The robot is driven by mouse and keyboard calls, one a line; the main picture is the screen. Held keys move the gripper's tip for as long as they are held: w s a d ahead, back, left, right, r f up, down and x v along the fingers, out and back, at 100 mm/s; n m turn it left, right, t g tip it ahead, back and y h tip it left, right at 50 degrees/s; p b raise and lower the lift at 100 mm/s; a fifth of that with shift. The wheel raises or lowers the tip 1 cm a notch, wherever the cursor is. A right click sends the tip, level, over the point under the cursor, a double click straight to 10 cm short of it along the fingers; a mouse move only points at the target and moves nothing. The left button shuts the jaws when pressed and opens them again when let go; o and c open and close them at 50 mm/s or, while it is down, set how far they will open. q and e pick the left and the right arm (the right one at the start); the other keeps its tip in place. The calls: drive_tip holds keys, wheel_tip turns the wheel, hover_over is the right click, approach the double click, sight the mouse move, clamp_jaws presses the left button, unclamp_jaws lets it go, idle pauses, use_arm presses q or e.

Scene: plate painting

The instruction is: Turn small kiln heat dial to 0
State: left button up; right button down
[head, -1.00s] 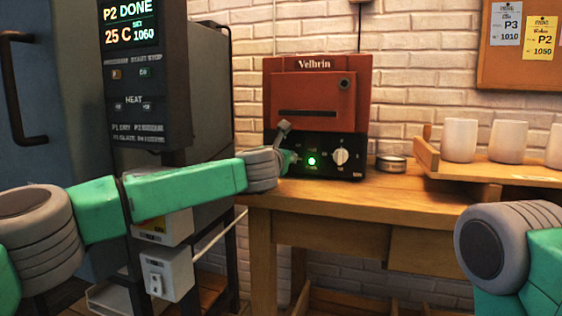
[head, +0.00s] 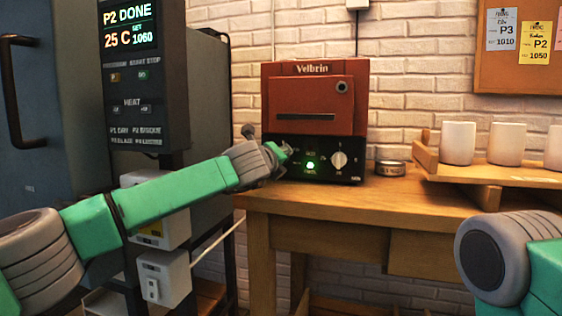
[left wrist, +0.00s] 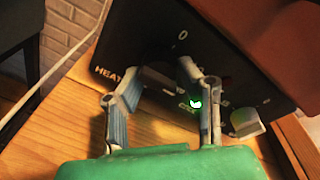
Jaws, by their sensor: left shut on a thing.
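The small kiln (head: 315,105) is a red box marked Velbrin with a black control panel (head: 350,172) along its bottom, standing on the wooden table. My left gripper (head: 284,154) is at the left end of this panel. In the left wrist view its fingers (left wrist: 163,85) reach to the panel beside the HEAT label and below a printed 0, and they are shut on the heat dial. The fingers mostly hide the dial, so its pointer setting cannot be read. My right gripper is out of view; only part of my right arm shows.
A white knob (head: 339,160) and a lit green light (head: 311,165) sit to the right on the panel. A small tin (head: 390,168) and a wooden tray (head: 480,173) with white cups stand further right. A large grey kiln (head: 215,95) stands left.

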use_arm(q)
drive_tip(key=n, duration=0.4)
drive_tip(key=shift+w+a+r+h, duration=0.1)
drive_tip(key=shift+a+r+h, duration=0.2)
drive_tip(key=shift+a+r, duration=0.05)
drive_tip(key=n, duration=0.4)
drive_tip(key=shift+a+f+n+h, duration=0.1)
drive_tip(key=shift+f+n+h, duration=0.1)
drive_tip(key=shift+n+h, duration=0.1)
drive_tip(key=n, duration=0.4)
drive_tip(key=shift+w+f, duration=0.1)
drive_tip(key=shift+f, duration=0.15)
drive_tip(key=shift+f+n+h, duration=0.15)
drive_tip(key=shift+n+h, duration=0.05)
drive_tip(key=shift+n, duration=0.8)
drive_tip(key=shift+f+n+h, duration=0.15)
drive_tip(key=shift+n+h, duration=0.05)
drive_tip(key=shift+n, duration=0.8)
drive_tip(key=o, duration=1.1)
drive_tip(key=shift+s+r, duration=0.2)
drive_tip(key=shift+s, duration=0.4)
drive_tip(key=v, duration=1.1)
drive_tip(key=shift+a+f, duration=0.3)
drive_tip(key=shift+f, duration=0.05)
